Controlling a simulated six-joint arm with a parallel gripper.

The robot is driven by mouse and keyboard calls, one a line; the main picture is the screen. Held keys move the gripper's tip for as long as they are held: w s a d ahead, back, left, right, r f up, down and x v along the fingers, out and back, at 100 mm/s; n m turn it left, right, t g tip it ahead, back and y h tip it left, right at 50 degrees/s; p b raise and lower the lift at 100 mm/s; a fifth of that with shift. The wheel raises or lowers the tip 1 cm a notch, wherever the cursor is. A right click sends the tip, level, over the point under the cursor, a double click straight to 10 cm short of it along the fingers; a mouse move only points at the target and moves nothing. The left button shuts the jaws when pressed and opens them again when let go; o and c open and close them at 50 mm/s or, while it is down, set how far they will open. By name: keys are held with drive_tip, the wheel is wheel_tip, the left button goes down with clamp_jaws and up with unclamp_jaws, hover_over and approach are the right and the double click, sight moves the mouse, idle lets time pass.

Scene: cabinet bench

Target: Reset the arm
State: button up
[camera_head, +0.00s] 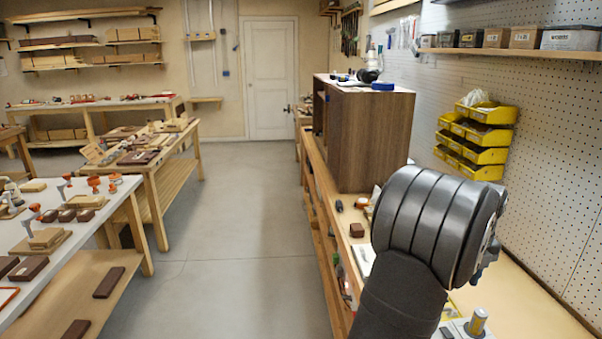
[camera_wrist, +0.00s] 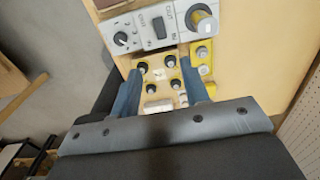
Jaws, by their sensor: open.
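My arm (camera_head: 430,225) rises at the right of the head view, over the right-hand bench, and hides part of that bench. In the wrist view my gripper (camera_wrist: 160,90) is open, with its two blue fingers apart. Between and beyond the fingers is a yellow holder (camera_wrist: 170,68) with several dark round-topped pieces. A grey device (camera_wrist: 160,28) with a dial and a yellow-ringed knob lies past the fingertips. I see nothing held between the fingers.
A brown wooden cabinet (camera_head: 370,135) stands on the right-hand bench. Yellow bins (camera_head: 477,140) hang on the pegboard (camera_head: 545,130). A yellow-topped knob (camera_head: 477,322) shows near the bottom right. The grey floor aisle (camera_head: 235,220) is clear. Work tables (camera_head: 150,165) stand at the left.

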wheel_tip(320, 180, down, 17)
drive_tip(key=shift+s+r, duration=0.1)
drive_tip(key=shift+r, duration=0.05)
idle(0.5)
